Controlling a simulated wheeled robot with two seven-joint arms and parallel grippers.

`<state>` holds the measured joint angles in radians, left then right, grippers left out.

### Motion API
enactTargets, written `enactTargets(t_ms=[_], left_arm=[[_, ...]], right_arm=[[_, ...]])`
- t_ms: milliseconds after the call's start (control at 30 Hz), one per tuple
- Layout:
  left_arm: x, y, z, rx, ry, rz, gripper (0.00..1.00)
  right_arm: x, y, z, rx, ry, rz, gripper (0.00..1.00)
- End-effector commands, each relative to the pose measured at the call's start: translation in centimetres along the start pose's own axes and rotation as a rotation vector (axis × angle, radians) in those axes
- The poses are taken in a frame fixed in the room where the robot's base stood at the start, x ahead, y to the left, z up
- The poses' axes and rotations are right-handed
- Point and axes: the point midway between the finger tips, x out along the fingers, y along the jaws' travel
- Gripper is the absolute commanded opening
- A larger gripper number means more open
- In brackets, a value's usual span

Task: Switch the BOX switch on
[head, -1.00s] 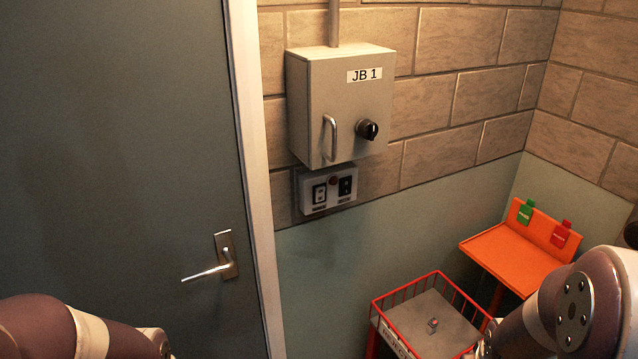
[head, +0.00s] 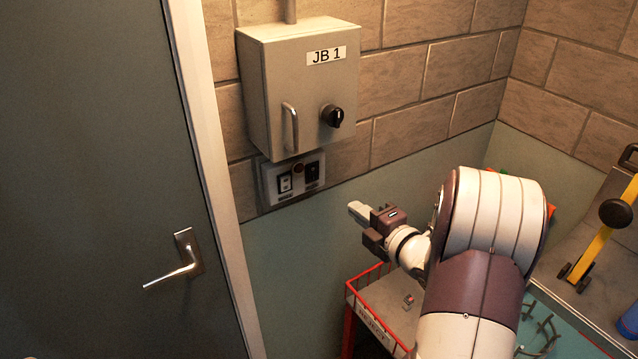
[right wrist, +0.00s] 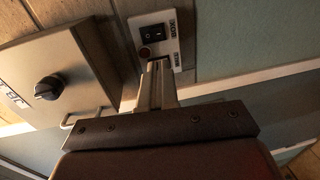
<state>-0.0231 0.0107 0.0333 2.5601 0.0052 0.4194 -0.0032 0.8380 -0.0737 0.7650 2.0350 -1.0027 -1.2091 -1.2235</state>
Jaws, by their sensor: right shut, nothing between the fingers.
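The switch panel (head: 266,186) is a pale plate on the wall below the grey JB 1 box. It has two black rocker switches and a small round reddish-brown lamp between them. The right rocker (head: 312,172) also shows in the right wrist view (right wrist: 155,33), beside a label that seems to read BOX; which way it is pressed is too small to tell. My left gripper is out of view.
The JB 1 box (head: 300,90) has a handle and a black knob (head: 332,116). A door with a lever handle (head: 175,266) stands left. A yellow-handled device (head: 605,225) stands at right.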

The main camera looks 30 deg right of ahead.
Motion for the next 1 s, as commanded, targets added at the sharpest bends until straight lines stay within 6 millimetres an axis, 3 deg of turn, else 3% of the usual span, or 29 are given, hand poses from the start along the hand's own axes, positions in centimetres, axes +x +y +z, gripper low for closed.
enactTargets(t_ms=[167, 700, 1000], left_arm=[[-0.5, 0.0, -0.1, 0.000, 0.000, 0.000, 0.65], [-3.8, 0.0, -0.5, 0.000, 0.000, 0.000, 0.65], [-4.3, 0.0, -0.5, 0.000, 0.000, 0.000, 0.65]], right_arm=[[1.2, 0.2, 0.0, 0.000, 0.003, 0.000, 0.00], [12.0, 0.2, -0.1, 0.003, 0.001, -0.003, 0.00], [14.0, 0.0, 0.0, 0.002, -0.001, -0.001, 0.00]])
